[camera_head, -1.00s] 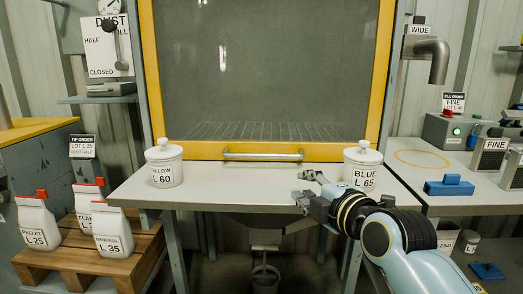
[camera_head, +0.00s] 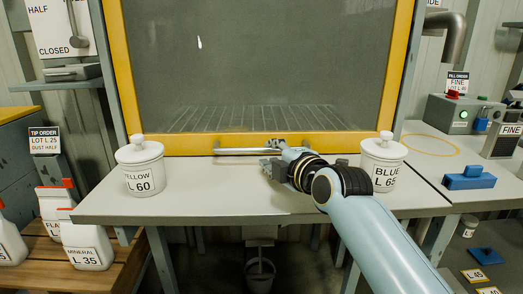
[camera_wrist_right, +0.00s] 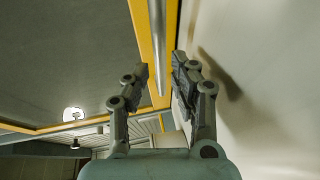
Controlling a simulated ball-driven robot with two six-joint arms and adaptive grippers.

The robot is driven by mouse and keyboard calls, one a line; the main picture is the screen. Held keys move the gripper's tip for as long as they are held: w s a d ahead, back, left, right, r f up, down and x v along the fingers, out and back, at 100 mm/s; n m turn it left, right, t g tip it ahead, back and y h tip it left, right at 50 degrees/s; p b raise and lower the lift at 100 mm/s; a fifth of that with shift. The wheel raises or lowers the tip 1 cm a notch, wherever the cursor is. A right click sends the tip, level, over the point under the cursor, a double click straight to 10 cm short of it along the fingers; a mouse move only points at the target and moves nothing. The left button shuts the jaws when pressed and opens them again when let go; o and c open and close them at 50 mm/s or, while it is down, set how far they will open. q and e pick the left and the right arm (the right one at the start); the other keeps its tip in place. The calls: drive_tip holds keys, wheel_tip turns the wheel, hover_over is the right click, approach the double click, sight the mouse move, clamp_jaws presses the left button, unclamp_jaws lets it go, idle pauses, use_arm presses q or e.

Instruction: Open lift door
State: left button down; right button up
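The lift door (camera_head: 255,70) is a grey panel in a yellow frame, its lower edge down at the back of the table. A silver bar handle (camera_head: 235,151) runs along its yellow bottom rail. My right gripper (camera_head: 270,155) is at the handle's right part, hiding some of it. In the right wrist view the handle (camera_wrist_right: 157,45) lies in line with the gap between the open fingers of the right gripper (camera_wrist_right: 160,78). I cannot tell whether they touch it. My left gripper is not in view.
A white YELLOW jar (camera_head: 140,165) stands left on the table (camera_head: 220,200), and a white BLUE jar (camera_head: 383,152) stands right, close to my right arm. A blue block (camera_head: 469,178) lies on the right bench. The table's middle is clear.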

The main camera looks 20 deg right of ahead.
sight(264, 151)
drive_tip(key=x, duration=0.4)
drive_tip(key=shift+w, duration=0.25)
drive_tip(key=shift+w+f, duration=0.15)
drive_tip(key=shift+w, duration=0.3)
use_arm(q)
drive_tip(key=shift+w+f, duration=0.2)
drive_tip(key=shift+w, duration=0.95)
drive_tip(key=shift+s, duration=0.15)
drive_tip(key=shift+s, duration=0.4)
use_arm(e)
clamp_jaws()
